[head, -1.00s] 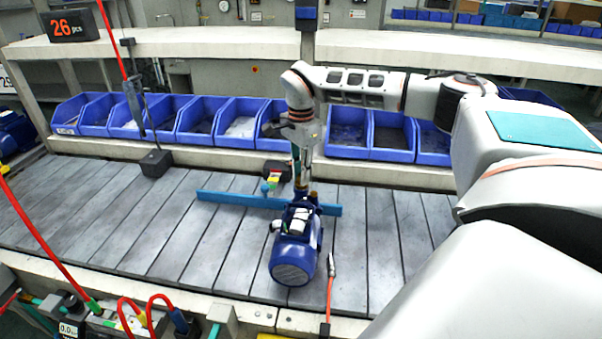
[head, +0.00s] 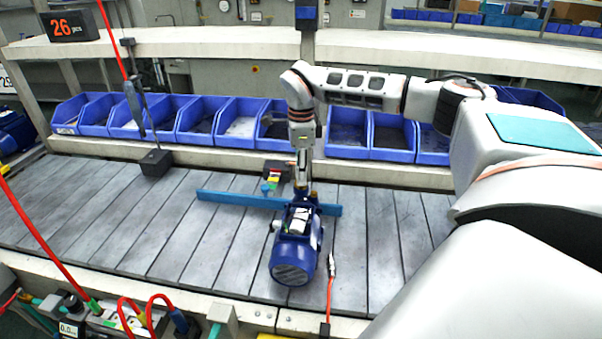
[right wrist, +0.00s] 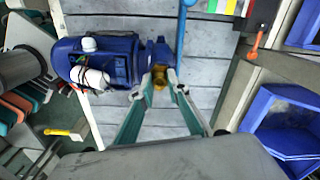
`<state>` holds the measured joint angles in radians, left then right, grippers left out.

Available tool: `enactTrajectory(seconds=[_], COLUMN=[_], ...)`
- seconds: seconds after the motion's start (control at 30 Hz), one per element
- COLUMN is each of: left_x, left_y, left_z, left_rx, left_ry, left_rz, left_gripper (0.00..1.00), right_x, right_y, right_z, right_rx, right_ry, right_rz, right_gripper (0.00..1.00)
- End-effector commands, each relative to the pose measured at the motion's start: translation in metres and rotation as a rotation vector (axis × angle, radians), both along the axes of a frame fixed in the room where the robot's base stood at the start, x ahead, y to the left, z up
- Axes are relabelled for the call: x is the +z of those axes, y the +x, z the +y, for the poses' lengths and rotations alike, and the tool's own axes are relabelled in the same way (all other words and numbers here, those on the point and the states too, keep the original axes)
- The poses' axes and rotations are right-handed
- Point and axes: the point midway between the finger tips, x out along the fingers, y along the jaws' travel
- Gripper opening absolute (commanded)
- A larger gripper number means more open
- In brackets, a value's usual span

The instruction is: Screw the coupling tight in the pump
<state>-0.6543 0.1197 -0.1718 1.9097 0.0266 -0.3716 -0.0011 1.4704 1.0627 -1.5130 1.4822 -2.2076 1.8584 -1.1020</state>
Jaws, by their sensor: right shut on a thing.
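The blue pump (head: 296,250) lies on the slatted grey conveyor, its round motor end toward me. It also shows in the right wrist view (right wrist: 112,64), at upper left. My right gripper (head: 305,190) reaches down to the pump's far end. In the right wrist view its two fingertips (right wrist: 159,77) are closed on the brass coupling (right wrist: 159,79), which sits at the pump's end. The fingers hide part of it, so its seating depth cannot be told. My left gripper is not in view.
A blue bar (head: 240,200) lies across the conveyor behind the pump. Blue bins (head: 240,125) line the far side. A dark block (head: 155,163) with a pole stands at left. A red cable (head: 329,290) lies right of the pump.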

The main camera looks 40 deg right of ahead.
Motion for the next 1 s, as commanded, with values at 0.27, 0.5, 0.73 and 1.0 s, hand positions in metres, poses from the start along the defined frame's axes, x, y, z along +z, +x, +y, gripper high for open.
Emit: enactTrajectory(seconds=[0.27, 0.5, 0.73, 1.0], left_x=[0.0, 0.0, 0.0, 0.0], left_y=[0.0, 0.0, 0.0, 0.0], left_z=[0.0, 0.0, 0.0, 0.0], left_rx=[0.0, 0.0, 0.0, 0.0], left_ry=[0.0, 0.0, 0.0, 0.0], left_rz=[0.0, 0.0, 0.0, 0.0], left_gripper=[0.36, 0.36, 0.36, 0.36], right_x=[-0.0004, -0.0009, -0.0006, -0.0005], right_y=[-0.0003, -0.0005, 0.0, 0.0], right_z=[-0.0001, -0.0001, -0.0004, -0.0004], right_rx=[-0.036, -0.168, -0.333, -0.335], right_ry=[0.0, 0.0, 0.0, 0.0], right_rz=[0.001, 0.001, -0.001, -0.001], right_gripper=[0.0, 0.0, 0.0, 0.3])
